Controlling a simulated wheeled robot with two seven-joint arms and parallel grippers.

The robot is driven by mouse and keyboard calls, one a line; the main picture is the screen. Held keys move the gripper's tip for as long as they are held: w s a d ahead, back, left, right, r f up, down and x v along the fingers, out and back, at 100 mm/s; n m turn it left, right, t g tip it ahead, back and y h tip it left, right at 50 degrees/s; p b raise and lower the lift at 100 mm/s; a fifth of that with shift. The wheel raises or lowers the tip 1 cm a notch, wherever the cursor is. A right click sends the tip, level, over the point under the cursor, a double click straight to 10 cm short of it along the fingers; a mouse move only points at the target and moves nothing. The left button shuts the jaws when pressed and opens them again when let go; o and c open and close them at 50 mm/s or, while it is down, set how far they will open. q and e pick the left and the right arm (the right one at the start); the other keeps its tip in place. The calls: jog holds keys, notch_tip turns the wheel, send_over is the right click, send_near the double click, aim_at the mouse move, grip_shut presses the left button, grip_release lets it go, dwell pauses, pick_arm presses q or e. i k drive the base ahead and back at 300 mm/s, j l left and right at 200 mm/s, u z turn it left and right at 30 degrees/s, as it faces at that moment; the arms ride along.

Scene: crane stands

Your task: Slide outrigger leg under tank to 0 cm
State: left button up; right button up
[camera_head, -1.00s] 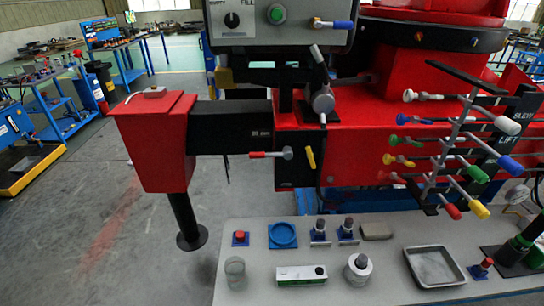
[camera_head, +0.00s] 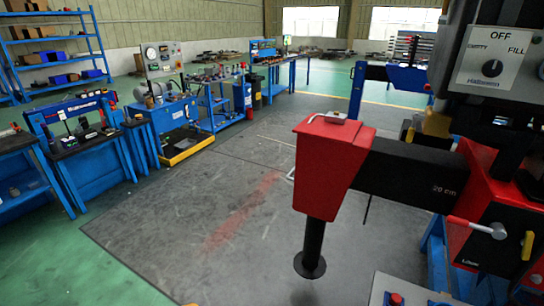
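The outrigger leg is at the right of the head view: a red box (camera_head: 328,165) with a black post (camera_head: 313,240) ending in a round foot plate (camera_head: 309,265). A black beam (camera_head: 405,175) marked "20 cm" joins the box to the red crane base (camera_head: 495,195). A length of beam shows between box and base. A grey handle (camera_head: 478,227) and a yellow lever (camera_head: 527,245) are on the base's near face. The tank is not clearly identifiable; a dial panel (camera_head: 494,60) marked OFF and FILL is above the base. Neither of my grippers is in view.
Grey floor (camera_head: 190,220) is open to the left of the leg. Blue workbenches (camera_head: 85,150) and a shelf (camera_head: 50,50) stand further left. A grey table (camera_head: 385,290) with a red button (camera_head: 395,299) shows at the bottom right edge.

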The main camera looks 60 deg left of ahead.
aim_at(335, 154)
jog(key=k+j+u, duration=0.1)
jog(key=j, duration=0.45)
jog(key=k+j, duration=0.2)
jog(key=j, duration=0.35)
jog(key=k+j+u, duration=0.15)
jog(key=j, duration=0.4)
jog(key=k+j+u, duration=0.1)
jog(key=j, duration=1.05)
jog(key=k+u, duration=0.05)
jog(key=k, duration=0.05)
